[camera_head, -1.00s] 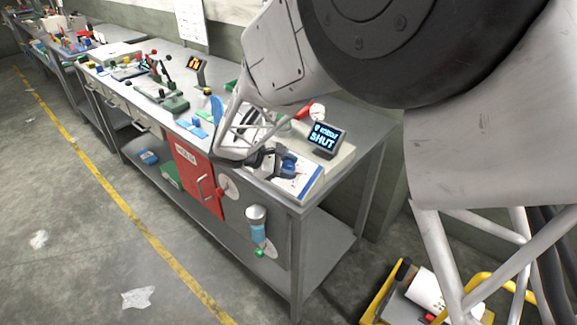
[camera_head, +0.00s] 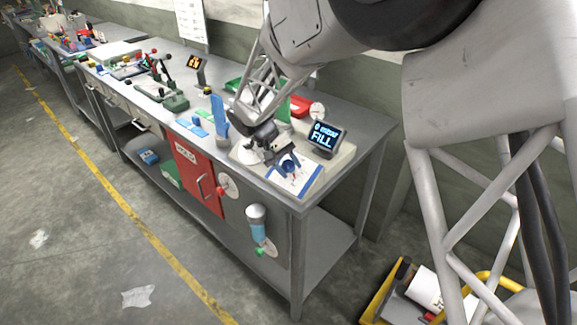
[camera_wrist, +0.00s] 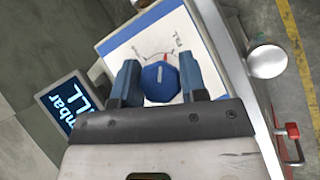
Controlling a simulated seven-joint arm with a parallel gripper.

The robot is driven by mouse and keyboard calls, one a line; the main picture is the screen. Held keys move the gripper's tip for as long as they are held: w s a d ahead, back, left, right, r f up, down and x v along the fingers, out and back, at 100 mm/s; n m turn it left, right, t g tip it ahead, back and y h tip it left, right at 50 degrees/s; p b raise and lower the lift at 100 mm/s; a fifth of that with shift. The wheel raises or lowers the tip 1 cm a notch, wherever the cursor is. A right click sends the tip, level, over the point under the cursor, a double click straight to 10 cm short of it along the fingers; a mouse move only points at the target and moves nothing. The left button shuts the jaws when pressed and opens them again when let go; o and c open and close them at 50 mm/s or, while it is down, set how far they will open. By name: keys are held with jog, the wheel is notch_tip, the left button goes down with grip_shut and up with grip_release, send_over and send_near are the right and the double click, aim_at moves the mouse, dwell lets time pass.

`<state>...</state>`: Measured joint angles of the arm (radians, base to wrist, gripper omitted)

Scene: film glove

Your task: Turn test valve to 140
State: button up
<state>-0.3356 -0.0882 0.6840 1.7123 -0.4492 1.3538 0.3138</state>
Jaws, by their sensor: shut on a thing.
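The test valve is a blue faceted knob (camera_wrist: 161,84) with a short white pointer mark, on a white dial plate (camera_wrist: 143,44) with a red arc and small lettering. My gripper (camera_wrist: 160,78) has its two blue fingers on either side of the knob, shut on it. In the head view my gripper (camera_head: 288,165) is over the dial plate (camera_head: 297,184) at the bench's near end, and the knob is hard to make out among the fingers. The display (camera_head: 325,138) beside it reads 0 mbar FILL; it also shows in the wrist view (camera_wrist: 68,106).
A red cabinet door (camera_head: 197,178) is on the bench front. A yellow cart (camera_head: 385,290) stands on the floor at lower right.

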jog(key=shift+m+y, duration=0.9)
jog(key=shift+m, duration=0.5)
jog(key=o, duration=0.9)
jog(key=shift+r, duration=0.1)
jog(key=shift+v, duration=3.8)
jog(key=shift+w+d, duration=0.1)
